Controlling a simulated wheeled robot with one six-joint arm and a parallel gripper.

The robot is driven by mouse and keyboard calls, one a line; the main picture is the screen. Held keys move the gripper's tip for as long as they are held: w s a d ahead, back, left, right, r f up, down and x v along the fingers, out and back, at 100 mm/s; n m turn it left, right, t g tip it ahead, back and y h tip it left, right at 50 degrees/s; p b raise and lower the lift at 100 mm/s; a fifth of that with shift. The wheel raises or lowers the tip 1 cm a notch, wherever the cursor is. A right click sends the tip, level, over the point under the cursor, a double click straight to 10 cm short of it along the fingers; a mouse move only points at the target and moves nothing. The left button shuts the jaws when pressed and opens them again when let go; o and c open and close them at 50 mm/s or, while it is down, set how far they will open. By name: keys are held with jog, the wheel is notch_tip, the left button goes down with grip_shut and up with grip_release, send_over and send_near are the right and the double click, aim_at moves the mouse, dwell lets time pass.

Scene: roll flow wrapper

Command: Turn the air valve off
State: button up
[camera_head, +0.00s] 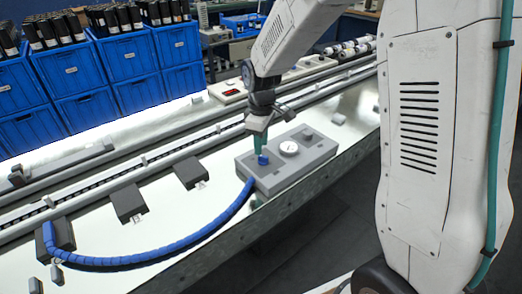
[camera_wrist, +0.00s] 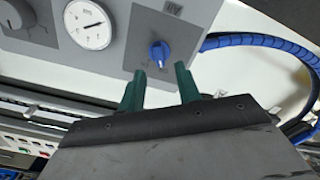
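The air valve is a blue knob (camera_head: 263,160) on a grey panel box (camera_head: 318,157) on the machine bed. In the wrist view the blue knob (camera_wrist: 160,53) sits on the panel face with a pale pointer mark and a small label (camera_wrist: 174,10) above it. My gripper (camera_wrist: 161,70) has two green fingers standing apart, with nothing held between them. The knob lies just beyond and between the fingertips. In the head view my gripper (camera_head: 256,148) points down right at the knob, and contact cannot be told.
A white round gauge (camera_head: 289,148) is beside the knob, and a grey knob (camera_head: 308,133) lies past it. A blue hose (camera_head: 165,256) curves from the box to a dark block (camera_head: 58,235). Conveyor rails (camera_head: 170,147) and blue bins (camera_head: 75,72) are behind.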

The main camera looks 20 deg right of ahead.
jog(key=shift+r, duration=1.95)
